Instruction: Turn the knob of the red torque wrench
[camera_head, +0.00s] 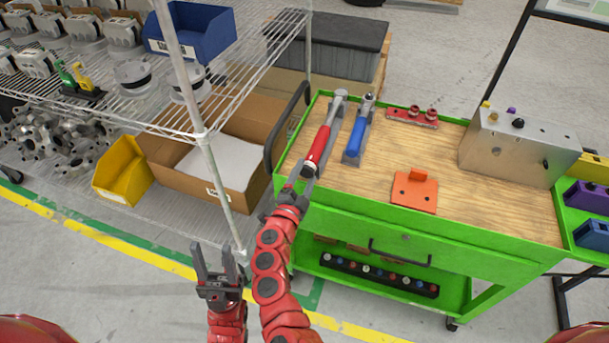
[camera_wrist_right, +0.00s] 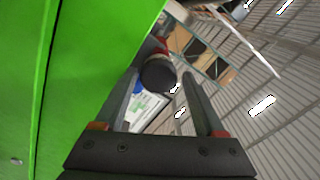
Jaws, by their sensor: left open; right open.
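The red torque wrench (camera_head: 320,143) lies on the left side of the cart's wooden top, its handle end pointing towards me over the near left edge. My right gripper (camera_head: 302,174) is open at that handle end. In the right wrist view, the wrench's dark round knob (camera_wrist_right: 158,75) shows between the tips of my open right gripper (camera_wrist_right: 160,78); I cannot tell whether they touch. A bit of red handle shows behind the knob. My left gripper (camera_head: 216,262) is open and empty, low beside the shelf post, away from the cart.
A blue wrench (camera_head: 356,138) lies just right of the red one. An orange block (camera_head: 414,192), a red fixture (camera_head: 412,117) and a metal box (camera_head: 515,150) are on the green cart (camera_head: 450,240). A wire shelf (camera_head: 205,135) stands left, with a black cart handle (camera_head: 270,145) nearby.

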